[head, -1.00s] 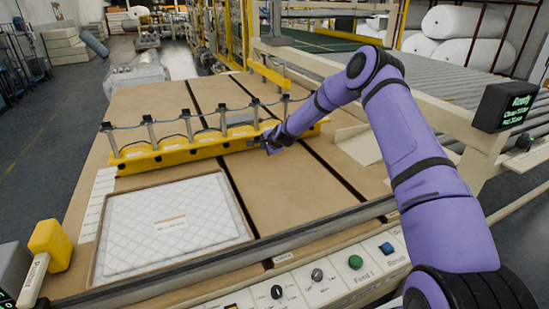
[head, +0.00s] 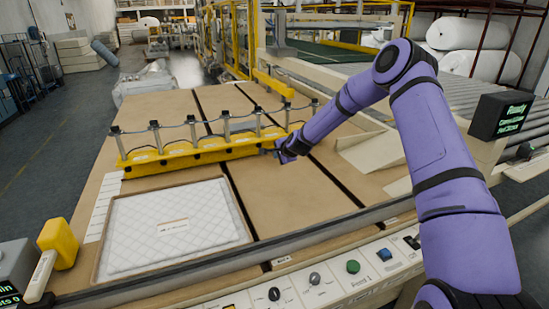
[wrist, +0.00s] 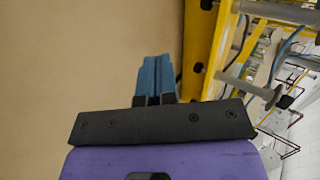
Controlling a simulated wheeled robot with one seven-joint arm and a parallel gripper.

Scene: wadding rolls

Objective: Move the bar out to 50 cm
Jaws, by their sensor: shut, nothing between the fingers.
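The yellow bar (head: 210,149) lies across the brown table in the head view, with several upright metal posts and a cable along it. A pale strip (head: 102,208) lies by its left end; its marks are too small to read. My gripper (head: 279,149) is at the bar's near side, right of its middle. In the wrist view my blue fingers (wrist: 155,70) are shut and empty over bare brown board, close beside the bar's yellow face (wrist: 198,45). I cannot tell whether they touch it.
A framed white quilted pad (head: 170,225) lies at the near left. A yellow block with a pale handle (head: 57,243) is left of it. A control panel with buttons (head: 353,267) runs along the front edge. A dark display (head: 502,113) stands at the right.

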